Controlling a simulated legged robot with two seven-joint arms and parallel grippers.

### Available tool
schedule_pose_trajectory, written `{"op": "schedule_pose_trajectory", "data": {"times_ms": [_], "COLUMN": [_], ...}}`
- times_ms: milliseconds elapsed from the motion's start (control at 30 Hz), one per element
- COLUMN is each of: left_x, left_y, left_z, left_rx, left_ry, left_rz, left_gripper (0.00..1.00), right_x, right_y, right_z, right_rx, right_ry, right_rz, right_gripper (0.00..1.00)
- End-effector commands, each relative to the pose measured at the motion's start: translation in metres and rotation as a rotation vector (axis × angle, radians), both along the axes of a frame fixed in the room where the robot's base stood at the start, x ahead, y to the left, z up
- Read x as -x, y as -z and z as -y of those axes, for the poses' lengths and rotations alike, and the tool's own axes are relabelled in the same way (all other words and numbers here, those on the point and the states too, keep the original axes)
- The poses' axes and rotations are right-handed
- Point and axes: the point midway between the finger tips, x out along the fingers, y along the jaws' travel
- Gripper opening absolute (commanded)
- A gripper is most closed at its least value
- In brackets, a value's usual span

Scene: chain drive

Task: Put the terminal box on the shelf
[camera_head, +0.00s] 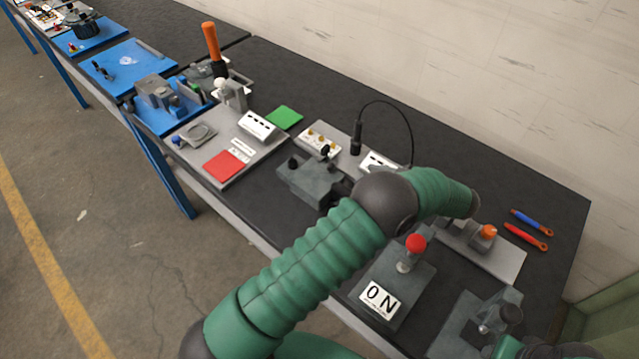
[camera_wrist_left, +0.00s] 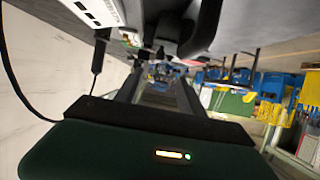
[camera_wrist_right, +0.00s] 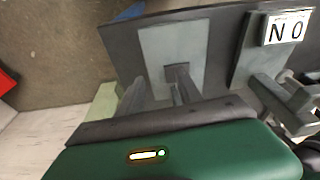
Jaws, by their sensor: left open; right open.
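I cannot tell for sure which thing is the terminal box. White boxes with dark openings are candidates: one stands on the grey board (camera_head: 257,125), another behind my left arm (camera_head: 378,161). Part of a white box also shows in the left wrist view (camera_wrist_left: 95,10). No shelf can be made out. My left gripper (camera_head: 337,192) is open, low beside a dark grey block (camera_head: 305,180), partly hidden by my arm. Its fingers show in the left wrist view (camera_wrist_left: 157,92). My right gripper (camera_wrist_right: 158,90) is open over a light grey plate (camera_wrist_right: 160,50) with a small post.
A black cable with a handle (camera_head: 356,140) arches behind my left arm. A red-knobbed lever (camera_head: 415,243) stands by an ON sign (camera_head: 380,300). A tall orange handle (camera_head: 211,42) rises at left. The black bench top is clear along the wall.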

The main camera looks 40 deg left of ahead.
Motion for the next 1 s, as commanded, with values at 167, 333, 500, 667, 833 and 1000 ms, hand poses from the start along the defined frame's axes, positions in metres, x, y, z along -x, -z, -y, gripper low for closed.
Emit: {"op": "schedule_pose_trajectory", "data": {"times_ms": [167,333,500,667,833,1000], "left_x": [-0.003,-0.006,-0.007,-0.01,-0.012,-0.012], "left_y": [0.016,0.031,0.037,0.049,0.057,0.057], "left_z": [-0.046,-0.079,-0.096,-0.122,-0.136,-0.135], "left_rx": [-0.002,-0.002,-0.002,-0.003,-0.001,-0.001], "left_ry": [-0.003,0.0,0.0,0.0,0.001,0.002], "left_rz": [-0.002,0.001,0.001,0.0,0.003,0.003], "left_gripper": [0.46,0.46,0.46,0.46,0.46,0.45], "right_x": [0.0,0.0,0.0,0.0,0.0,0.0], "right_y": [-0.011,-0.016,-0.021,-0.031,-0.032,-0.032], "right_z": [0.0,0.0,0.0,0.0,0.0,0.0], "right_rx": [0.0,0.0,0.0,0.0,0.0,0.0], "right_ry": [0.0,0.0,0.0,0.0,0.0,0.0], "right_rz": [0.0,0.0,0.0,0.0,0.0,0.0], "right_gripper": [0.42,0.42,0.42,0.42,0.42,0.42]}}
